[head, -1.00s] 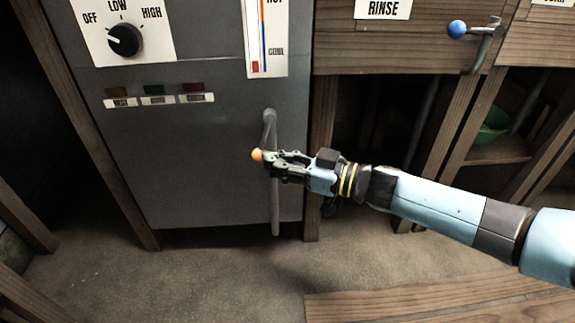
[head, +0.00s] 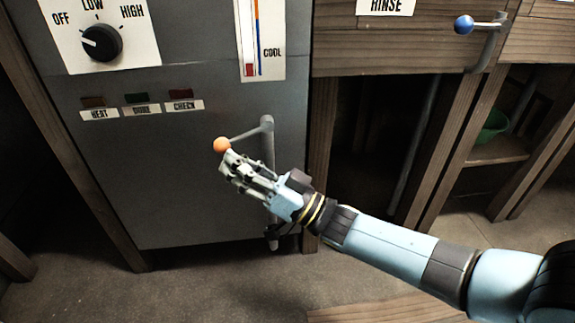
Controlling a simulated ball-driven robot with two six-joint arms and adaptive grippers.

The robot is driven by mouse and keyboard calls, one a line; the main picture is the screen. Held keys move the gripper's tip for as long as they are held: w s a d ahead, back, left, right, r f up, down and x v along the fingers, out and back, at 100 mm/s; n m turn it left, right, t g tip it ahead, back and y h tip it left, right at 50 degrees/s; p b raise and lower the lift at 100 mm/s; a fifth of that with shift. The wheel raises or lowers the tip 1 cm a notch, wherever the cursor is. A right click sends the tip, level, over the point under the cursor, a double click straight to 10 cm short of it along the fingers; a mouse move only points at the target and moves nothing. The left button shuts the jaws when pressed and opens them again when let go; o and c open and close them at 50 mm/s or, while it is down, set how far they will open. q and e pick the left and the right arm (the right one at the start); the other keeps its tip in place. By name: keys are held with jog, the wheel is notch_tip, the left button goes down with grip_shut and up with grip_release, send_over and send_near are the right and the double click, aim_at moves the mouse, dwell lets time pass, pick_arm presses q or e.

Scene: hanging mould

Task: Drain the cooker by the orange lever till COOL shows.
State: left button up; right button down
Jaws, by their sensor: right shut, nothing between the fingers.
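The cooker (head: 190,200) is a grey panel between wooden posts. Its lever (head: 245,134) is a grey rod with an orange ball (head: 221,145) at the left end, joined to a vertical pipe (head: 267,150). My right gripper (head: 228,163) is shut and empty, its fingertips just below the orange ball; whether they touch it I cannot tell. My left gripper is out of view.
A black knob (head: 102,42) with OFF, LOW and HIGH is at upper left. A blue-ball lever (head: 465,25) is beside the RINSE sign (head: 386,6). A green bowl (head: 492,127) is on a right shelf.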

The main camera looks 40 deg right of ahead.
jog(key=shift+w+a+r+m+t+p, duration=0.25)
jog(key=shift+r+m+t, duration=0.1)
jog(key=shift+r, duration=0.15)
jog(key=shift+w+a+r+m+t+p, duration=0.15)
jog(key=shift+a+r+m+t, duration=0.1)
jog(key=shift+r+t, duration=0.15)
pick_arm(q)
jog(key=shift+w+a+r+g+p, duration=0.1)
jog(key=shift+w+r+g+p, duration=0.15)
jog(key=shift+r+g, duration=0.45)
pick_arm(e)
jog(key=shift+a+r, duration=0.2)
jog(key=shift+r, duration=0.2)
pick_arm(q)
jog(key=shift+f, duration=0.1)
pick_arm(e)
jog(key=shift+w+r, duration=0.1)
